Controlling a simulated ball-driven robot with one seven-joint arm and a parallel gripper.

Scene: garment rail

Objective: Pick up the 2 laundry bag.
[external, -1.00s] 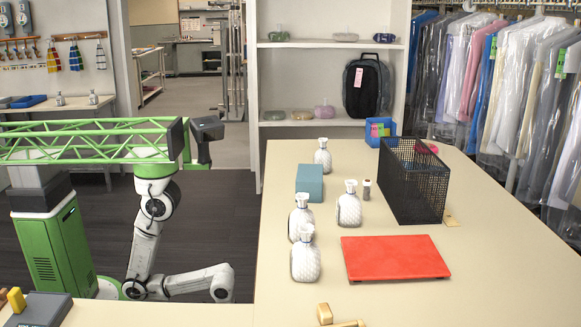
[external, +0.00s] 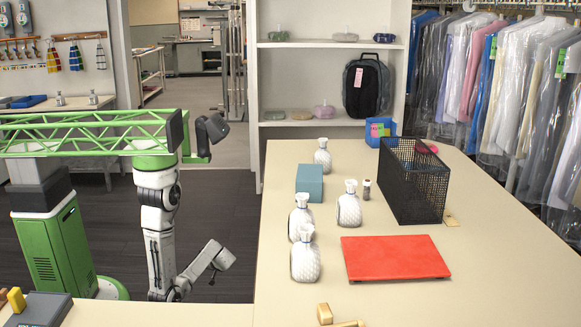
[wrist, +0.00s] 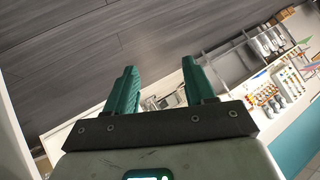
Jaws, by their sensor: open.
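No bag on the shelves bears a readable number 2, so I cannot tell which one the task names.
The table (external: 400,300) holds several white bottles (external: 349,207), a teal block (external: 310,182), a black mesh basket (external: 415,180) and a red board (external: 393,257). A dark backpack (external: 366,86) stands on the lower shelf. Bagged garments (external: 510,80) hang at right. Dark floor (external: 230,210) lies open left of the table.

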